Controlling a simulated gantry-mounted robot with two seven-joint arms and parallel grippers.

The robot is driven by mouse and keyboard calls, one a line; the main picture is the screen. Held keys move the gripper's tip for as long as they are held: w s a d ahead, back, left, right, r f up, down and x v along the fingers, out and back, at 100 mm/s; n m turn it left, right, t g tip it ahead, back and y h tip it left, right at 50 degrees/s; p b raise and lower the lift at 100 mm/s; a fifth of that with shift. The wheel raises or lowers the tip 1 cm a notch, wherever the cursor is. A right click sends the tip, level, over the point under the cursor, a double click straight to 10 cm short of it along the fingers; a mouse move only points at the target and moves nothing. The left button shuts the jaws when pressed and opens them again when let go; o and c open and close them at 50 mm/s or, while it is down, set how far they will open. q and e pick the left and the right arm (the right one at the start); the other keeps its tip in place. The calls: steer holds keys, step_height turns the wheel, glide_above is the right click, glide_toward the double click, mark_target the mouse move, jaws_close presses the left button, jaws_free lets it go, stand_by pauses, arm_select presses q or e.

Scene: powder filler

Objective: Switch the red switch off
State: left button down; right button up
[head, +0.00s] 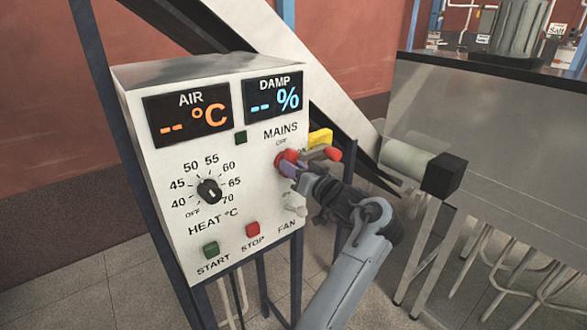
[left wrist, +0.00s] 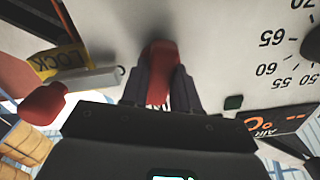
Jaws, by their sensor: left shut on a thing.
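The red switch (head: 287,156) sits under the MAINS label on the white control box (head: 160,185). My left gripper (head: 291,167) is at this switch, its arm rising from the bottom of the head view. In the left wrist view the two dark fingers stand on both sides of the red switch (left wrist: 162,72), and the gripper (left wrist: 163,98) is shut on it. An OFF label shows just above the switch in the head view. The gripper partly hides the switch and the panel below it, so I cannot tell its exact setting. My right gripper is in neither view.
A yellow LOCK piece (head: 320,137) and a red-tipped grey handle (head: 332,153) stick out close beside the gripper. The heat knob (head: 209,191), green START button (head: 211,249), red STOP button (head: 252,230) and FAN switch (head: 295,210) share the panel. A metal hopper (head: 490,130) stands right.

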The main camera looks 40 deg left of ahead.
arm_select(q)
steer(key=n, duration=0.4)
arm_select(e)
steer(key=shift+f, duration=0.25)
arm_select(q)
steer(key=c, duration=0.8)
jaws_free()
steer(key=shift+a, duration=0.1)
steer(key=shift+c, duration=0.2)
